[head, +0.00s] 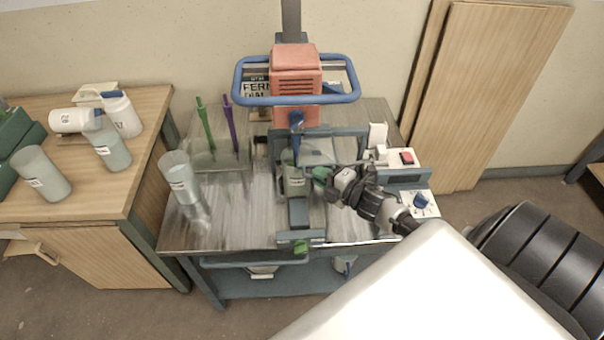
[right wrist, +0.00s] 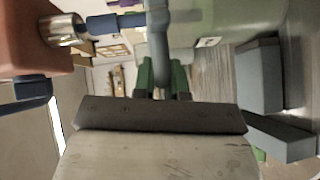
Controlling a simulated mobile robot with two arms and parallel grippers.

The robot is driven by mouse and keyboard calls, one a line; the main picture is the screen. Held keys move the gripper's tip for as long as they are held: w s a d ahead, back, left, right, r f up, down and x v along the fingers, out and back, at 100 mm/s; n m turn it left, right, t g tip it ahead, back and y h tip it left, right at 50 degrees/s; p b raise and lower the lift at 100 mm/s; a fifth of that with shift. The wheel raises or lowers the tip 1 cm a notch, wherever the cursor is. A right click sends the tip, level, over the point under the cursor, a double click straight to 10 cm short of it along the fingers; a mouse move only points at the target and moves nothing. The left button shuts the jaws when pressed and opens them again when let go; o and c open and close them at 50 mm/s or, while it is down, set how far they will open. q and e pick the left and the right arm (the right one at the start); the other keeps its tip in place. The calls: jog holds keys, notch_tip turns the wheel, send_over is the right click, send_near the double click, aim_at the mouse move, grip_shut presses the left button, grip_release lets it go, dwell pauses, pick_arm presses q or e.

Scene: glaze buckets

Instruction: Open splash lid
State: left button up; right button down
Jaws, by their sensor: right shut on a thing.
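A mixer with a red motor head (head: 296,82) stands on the metal-topped table. Below its blue shaft (head: 296,122) is a translucent bucket (head: 296,185) with a pale label. A thin grey bar, apparently the splash lid's handle or rim (right wrist: 159,45), crosses at the bucket's top. My right gripper (head: 320,173), with green fingers, reaches in from the right beside the bucket. In the right wrist view its fingers (right wrist: 162,80) are shut around the end of the grey bar. The lid's full shape and angle are unclear. My left gripper is not in view.
A blue ring handle (head: 243,85) surrounds the motor head. Control boxes (head: 404,159) sit to the right. A tall cup (head: 180,178) and a rack with green (head: 205,125) and purple (head: 233,125) tools stand left. A wooden cabinet (head: 105,185) holds several containers.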

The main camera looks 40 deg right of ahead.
jog(key=s+d, duration=0.3)
jog(key=d, duration=0.2)
jog(key=shift+s+d, duration=0.2)
jog(key=shift+d, duration=0.1)
jog(key=c, duration=1.2)
grip_release()
jog(key=shift+o, duration=0.2)
jog(key=b+v, duration=0.1)
jog(key=v, duration=0.9)
jog(key=shift+s, duration=0.4)
jog(key=shift+d, duration=0.1)
